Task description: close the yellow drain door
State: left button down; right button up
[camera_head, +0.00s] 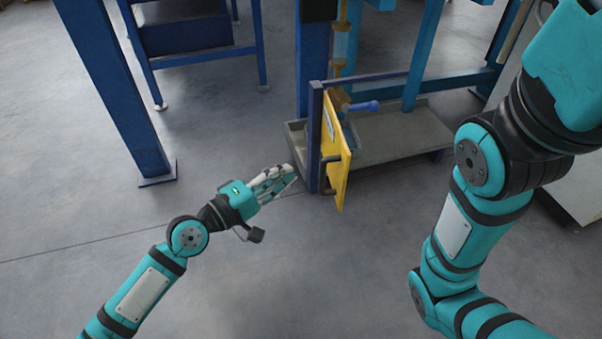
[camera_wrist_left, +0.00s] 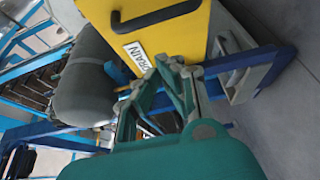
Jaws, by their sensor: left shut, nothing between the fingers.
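The yellow drain door (camera_head: 337,150) stands swung open from a dark blue post, seen nearly edge-on in the head view. It has a black handle and a small label. In the left wrist view the yellow door (camera_wrist_left: 165,40) fills the top middle, with its black handle and a label reading DRAIN. My left gripper (camera_head: 290,176) is shut and empty, low and just left of the post and door. In the left wrist view its fingers (camera_wrist_left: 165,80) overlap the area below the label; I cannot tell whether they touch. My right arm shows at the right; its gripper is out of view.
A grey drip tray (camera_head: 390,135) lies on the floor behind the door. A blue-handled valve (camera_head: 362,106) sits just behind the door. A dark blue leg (camera_head: 115,90) stands at the left. The floor between that leg and the post is clear.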

pick_arm(q)
jog(key=shift+s+d, duration=0.1)
jog(key=shift+d, duration=1.9)
